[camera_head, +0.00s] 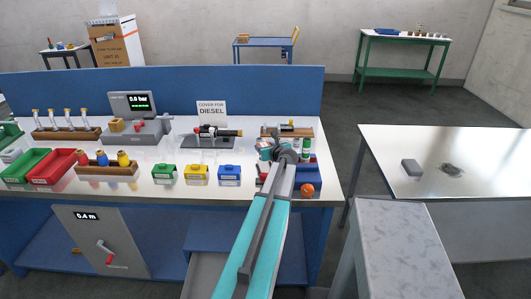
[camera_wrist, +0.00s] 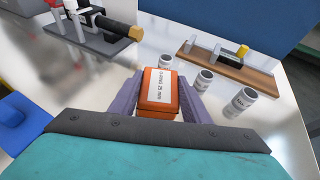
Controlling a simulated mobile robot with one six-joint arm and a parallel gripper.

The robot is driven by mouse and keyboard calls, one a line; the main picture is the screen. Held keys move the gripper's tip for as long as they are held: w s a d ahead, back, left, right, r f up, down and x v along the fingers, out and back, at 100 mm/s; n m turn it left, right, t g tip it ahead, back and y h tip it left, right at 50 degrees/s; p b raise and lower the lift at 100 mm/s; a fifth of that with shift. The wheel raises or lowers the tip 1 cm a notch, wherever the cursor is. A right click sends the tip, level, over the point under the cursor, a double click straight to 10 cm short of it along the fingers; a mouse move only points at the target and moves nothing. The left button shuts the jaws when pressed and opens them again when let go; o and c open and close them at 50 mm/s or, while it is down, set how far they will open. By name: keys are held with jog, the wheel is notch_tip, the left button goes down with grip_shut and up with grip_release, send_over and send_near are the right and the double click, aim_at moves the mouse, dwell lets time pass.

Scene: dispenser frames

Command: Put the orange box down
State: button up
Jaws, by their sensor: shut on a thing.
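The orange box (camera_wrist: 157,108), with a white label reading "O-RING 25 mm", is between the two grey fingers of my gripper (camera_wrist: 158,92) in the wrist view. The fingers are shut on its sides. Beneath it is the glossy white bench top (camera_wrist: 105,75); I cannot tell whether the box touches it. In the head view my gripper (camera_head: 278,151) is over the right end of the bench, and my arm hides the box there.
Several small labelled containers (camera_wrist: 204,80) stand right of the box, before a wooden rack (camera_wrist: 228,68). A dark grey fixture (camera_wrist: 90,30) is at upper left. Yellow (camera_head: 197,173) and blue (camera_head: 229,174) bins line the bench front. An orange round thing (camera_head: 307,188) sits near the right corner.

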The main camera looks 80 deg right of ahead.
jog(key=shift+f, duration=1.35)
jog(key=shift+f, duration=0.2)
jog(key=o, duration=1.1)
jog(key=shift+r, duration=0.1)
jog(key=shift+r, duration=0.15)
jog(key=shift+s+a+r, duration=0.1)
jog(key=shift+s+a, duration=0.1)
jog(key=shift+a, duration=0.2)
jog(key=shift+b+v, duration=1.1)
jog(key=shift+v, duration=4.4)
